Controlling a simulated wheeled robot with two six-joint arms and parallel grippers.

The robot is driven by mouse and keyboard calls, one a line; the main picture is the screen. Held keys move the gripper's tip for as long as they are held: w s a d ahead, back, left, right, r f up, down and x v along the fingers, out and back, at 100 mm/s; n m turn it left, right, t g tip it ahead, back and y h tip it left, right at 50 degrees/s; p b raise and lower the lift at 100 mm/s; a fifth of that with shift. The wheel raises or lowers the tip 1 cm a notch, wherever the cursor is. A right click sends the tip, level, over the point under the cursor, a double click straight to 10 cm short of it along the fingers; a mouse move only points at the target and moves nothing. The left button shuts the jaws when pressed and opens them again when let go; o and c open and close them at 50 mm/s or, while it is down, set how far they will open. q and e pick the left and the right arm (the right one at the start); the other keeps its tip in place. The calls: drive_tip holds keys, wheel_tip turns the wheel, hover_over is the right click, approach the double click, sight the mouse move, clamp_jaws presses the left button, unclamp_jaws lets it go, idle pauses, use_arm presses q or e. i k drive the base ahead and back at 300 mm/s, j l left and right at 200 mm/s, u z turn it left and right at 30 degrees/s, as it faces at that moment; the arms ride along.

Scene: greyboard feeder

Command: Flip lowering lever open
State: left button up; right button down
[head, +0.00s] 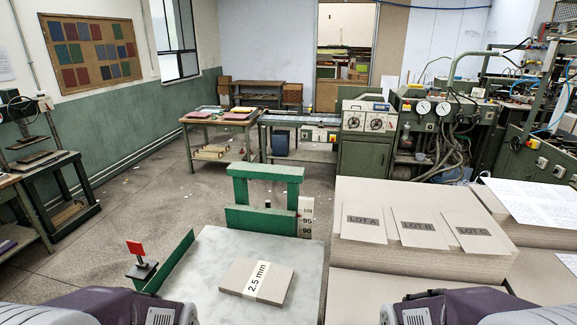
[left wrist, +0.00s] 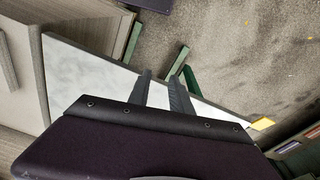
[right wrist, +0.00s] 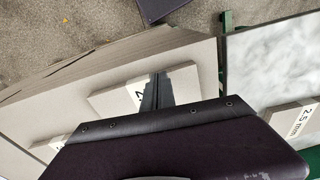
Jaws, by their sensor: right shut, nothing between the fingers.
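A yellow tab (left wrist: 262,123) shows at a table corner in the left wrist view. My left gripper (left wrist: 159,76) has its fingers apart and empty, over the marble top's edge. My right gripper (right wrist: 158,76) is shut and empty, over the greyboard stack. Neither set of fingertips shows in the head view.
A 2.5 mm board (head: 257,280) lies on the marble top. A green frame (head: 265,200) with a numbered scale (head: 305,216) stands behind it. Greyboard stacks (head: 400,190) with lot cards fill the right. Floor (head: 110,230) left of the table is clear.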

sight(135, 247)
drive_tip(key=j, duration=0.65)
drive_tip(key=i+j, duration=0.15)
drive_tip(key=j, duration=0.15)
drive_tip(key=i+j, duration=0.1)
drive_tip(key=j, duration=0.15)
drive_tip(key=i+j+z, duration=0.1)
drive_tip(key=j, duration=0.2)
